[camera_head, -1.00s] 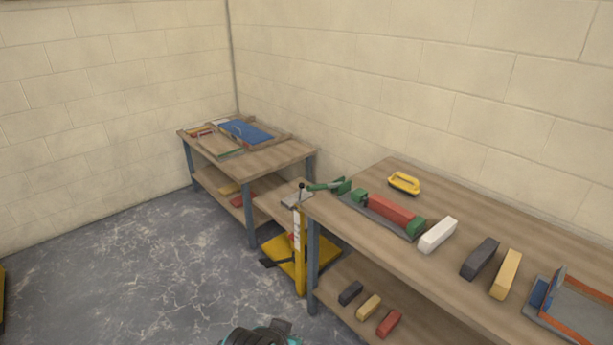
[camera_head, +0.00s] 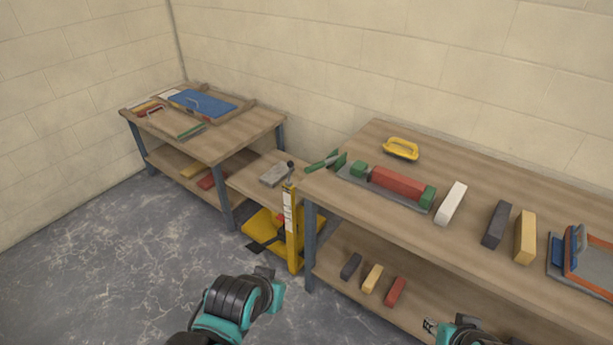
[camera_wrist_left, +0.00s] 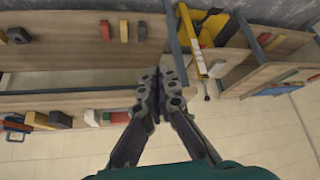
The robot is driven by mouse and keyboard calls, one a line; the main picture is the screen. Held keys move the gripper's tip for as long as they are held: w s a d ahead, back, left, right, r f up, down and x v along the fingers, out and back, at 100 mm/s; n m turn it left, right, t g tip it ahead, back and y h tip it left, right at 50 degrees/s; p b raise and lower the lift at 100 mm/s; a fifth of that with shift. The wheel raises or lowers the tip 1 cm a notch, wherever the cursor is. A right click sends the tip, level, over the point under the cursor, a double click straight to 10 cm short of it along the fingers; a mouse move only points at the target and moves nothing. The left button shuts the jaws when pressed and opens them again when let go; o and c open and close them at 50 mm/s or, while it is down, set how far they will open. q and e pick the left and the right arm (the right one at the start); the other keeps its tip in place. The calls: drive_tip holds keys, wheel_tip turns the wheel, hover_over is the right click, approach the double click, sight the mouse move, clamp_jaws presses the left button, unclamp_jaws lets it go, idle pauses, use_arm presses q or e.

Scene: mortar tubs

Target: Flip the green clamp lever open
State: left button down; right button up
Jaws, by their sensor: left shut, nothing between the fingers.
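The green clamp lever (camera_head: 326,162) slants up at the left end of the right-hand workbench. Beside it, a red brick (camera_head: 396,184) lies between green blocks on a grey plate (camera_head: 352,180). In the left wrist view the red brick (camera_wrist_left: 119,117) shows left of the fingers, and I cannot make out the lever. My left gripper (camera_wrist_left: 156,112) is shut and empty, with the bench behind it. In the head view my left arm is at the bottom, well apart from the lever. A small part of my right arm shows at the bottom right; its jaw state is unclear.
A yellow-handled float (camera_head: 401,149), white block (camera_head: 451,203), dark block (camera_head: 497,224) and yellow block (camera_head: 526,237) lie on the workbench (camera_head: 470,258). Several blocks lie on its lower shelf. A yellow lift stand (camera_head: 292,230) is left of it. Another table (camera_head: 235,143) stands further left.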

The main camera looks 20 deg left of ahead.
use_arm(q)
drive_tip(key=w+r+n+t+h+p, duration=0.1)
drive_tip(key=w+n+t+h+p, duration=0.15)
drive_tip(key=w+n, duration=0.85)
drive_tip(key=w+r+n+t+h+p, duration=0.1)
drive_tip(key=w+n+h+p, duration=0.2)
drive_tip(key=w, duration=1.4)
drive_tip(key=w+a+f+n+t+h+p, duration=0.1)
drive_tip(key=w+a+f+n+t+p, duration=0.1)
drive_tip(key=w+a+f+n+t, duration=0.3)
drive_tip(key=w+a+f+n, duration=0.3)
drive_tip(key=a+f+n, duration=0.3)
drive_tip(key=n, duration=0.4)
drive_tip(key=shift+w+a+f, duration=0.2)
drive_tip(key=shift+f, duration=0.45)
